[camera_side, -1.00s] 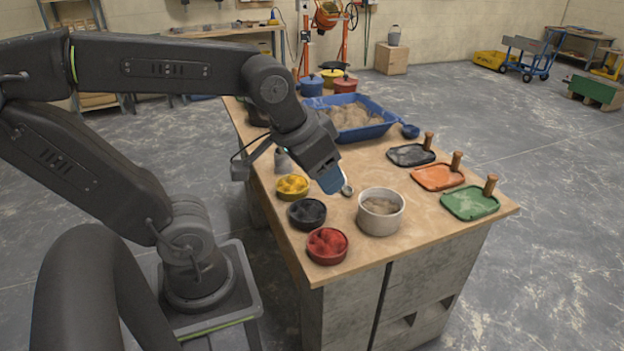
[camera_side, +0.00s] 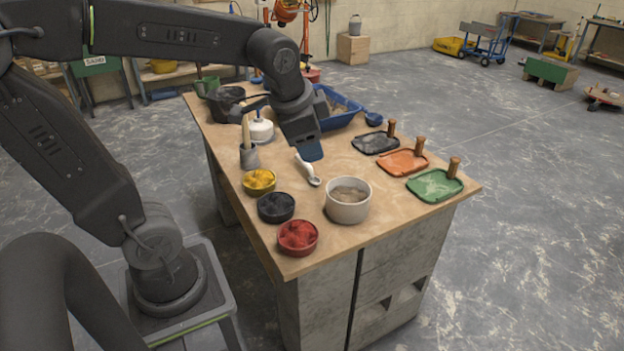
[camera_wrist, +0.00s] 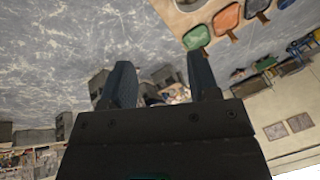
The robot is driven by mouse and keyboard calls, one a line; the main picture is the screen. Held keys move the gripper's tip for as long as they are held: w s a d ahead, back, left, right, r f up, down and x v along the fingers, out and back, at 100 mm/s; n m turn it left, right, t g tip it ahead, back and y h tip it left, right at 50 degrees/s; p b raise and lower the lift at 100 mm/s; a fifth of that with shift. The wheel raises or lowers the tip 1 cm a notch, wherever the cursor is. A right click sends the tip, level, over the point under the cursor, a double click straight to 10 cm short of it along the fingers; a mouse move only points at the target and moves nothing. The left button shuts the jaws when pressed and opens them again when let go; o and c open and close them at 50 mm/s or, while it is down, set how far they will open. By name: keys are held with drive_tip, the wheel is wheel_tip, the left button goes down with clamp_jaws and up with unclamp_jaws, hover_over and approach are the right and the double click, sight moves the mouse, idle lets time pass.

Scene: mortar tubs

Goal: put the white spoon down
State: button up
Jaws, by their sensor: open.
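The white spoon (camera_side: 307,170) lies on the bench top in the side view, left of and behind the white tub (camera_side: 348,203). The tub holds grey-brown material. My gripper (camera_side: 308,152) is above the spoon's far end, and I cannot tell the exact gap from this view. In the wrist view my gripper (camera_wrist: 160,85) has its two fingers apart with nothing held between them. The spoon does not show clearly in the wrist view.
Tubs of yellow (camera_side: 259,182), black (camera_side: 276,207) and red (camera_side: 298,237) material line the near left edge. Black (camera_side: 375,143), orange (camera_side: 403,162) and green (camera_side: 434,186) trays with wooden handles stand right. A blue tray (camera_side: 340,108) is behind. Bare wood lies between.

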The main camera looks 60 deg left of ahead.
drive_tip(key=w+a+f+m+g+y, duration=0.1)
drive_tip(key=w+a+f+m+g, duration=0.15)
drive_tip(key=w+a+m, duration=0.45)
drive_tip(key=m+g+y, duration=0.2)
drive_tip(key=m, duration=0.4)
approach(306, 166)
drive_tip(key=a+f, duration=0.2)
drive_tip(key=f, duration=0.1)
drive_tip(key=a+f, duration=0.1)
drive_tip(key=f, duration=0.1)
drive_tip(key=shift+w+a, duration=0.35)
drive_tip(key=shift+a, duration=0.05)
drive_tip(key=shift+d+x, duration=0.2)
drive_tip(key=shift+x, duration=2.9)
drive_tip(key=shift+w, duration=0.15)
clamp_jaws()
